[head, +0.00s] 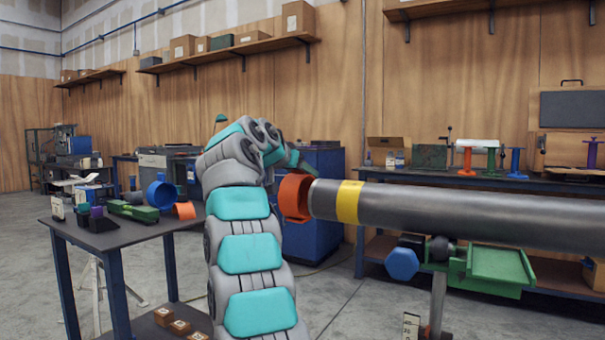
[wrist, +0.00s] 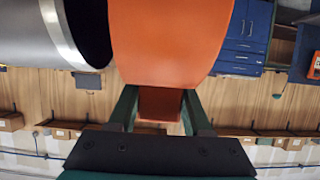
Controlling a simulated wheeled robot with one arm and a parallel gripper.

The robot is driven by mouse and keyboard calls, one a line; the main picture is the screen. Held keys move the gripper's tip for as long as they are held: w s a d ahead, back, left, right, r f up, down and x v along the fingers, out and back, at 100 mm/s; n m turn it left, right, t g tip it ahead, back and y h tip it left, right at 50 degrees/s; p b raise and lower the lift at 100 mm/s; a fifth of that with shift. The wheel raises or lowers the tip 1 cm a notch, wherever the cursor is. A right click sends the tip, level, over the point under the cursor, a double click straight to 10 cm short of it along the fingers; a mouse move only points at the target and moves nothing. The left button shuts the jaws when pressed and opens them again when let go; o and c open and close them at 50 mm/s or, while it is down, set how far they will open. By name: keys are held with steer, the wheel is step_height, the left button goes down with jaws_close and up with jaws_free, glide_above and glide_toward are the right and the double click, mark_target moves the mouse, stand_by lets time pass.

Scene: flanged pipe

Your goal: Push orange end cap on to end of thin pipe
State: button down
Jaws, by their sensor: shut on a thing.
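The orange end cap (head: 294,198) is a short ring in front of the left end of the grey pipe (head: 450,212). The pipe lies level and has a yellow band near that end. My gripper (wrist: 160,105) is shut on a small block on the cap's side, with a green finger on either side of it. In the wrist view the cap (wrist: 170,40) fills the top middle. The pipe's dark open mouth (wrist: 92,30) shows to its left, so the cap is not around the pipe. I cannot tell whether their rims touch. In the head view my arm mostly hides the gripper.
A table (head: 115,236) at left holds a blue ring (head: 160,194), another orange piece (head: 184,210) and green and dark parts. A stand with a blue knob (head: 402,264) and green tray (head: 497,264) is below the pipe. A workbench runs behind.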

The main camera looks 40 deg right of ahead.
steer(key=shift+s+d+b, duration=0.3)
steer(key=shift+s+d, duration=0.05)
steer(key=shift+s, duration=0.45)
steer(key=shift+s+d+b, duration=0.25)
steer(key=shift+s+b, duration=0.45)
steer(key=shift+s, duration=0.05)
steer(key=shift+s, duration=0.15)
stand_by(0.8)
steer(key=shift+s+d+b, duration=0.4)
steer(key=shift+s+b, duration=0.2)
steer(key=shift+s, duration=0.3)
steer(key=shift+s+d+b, duration=0.35)
steer(key=shift+s+b, duration=0.2)
steer(key=shift+s, duration=0.3)
stand_by(1.1)
stand_by(0.3)
steer(key=shift+c, duration=1.3)
jaws_free()
steer(key=shift+r, duration=0.15)
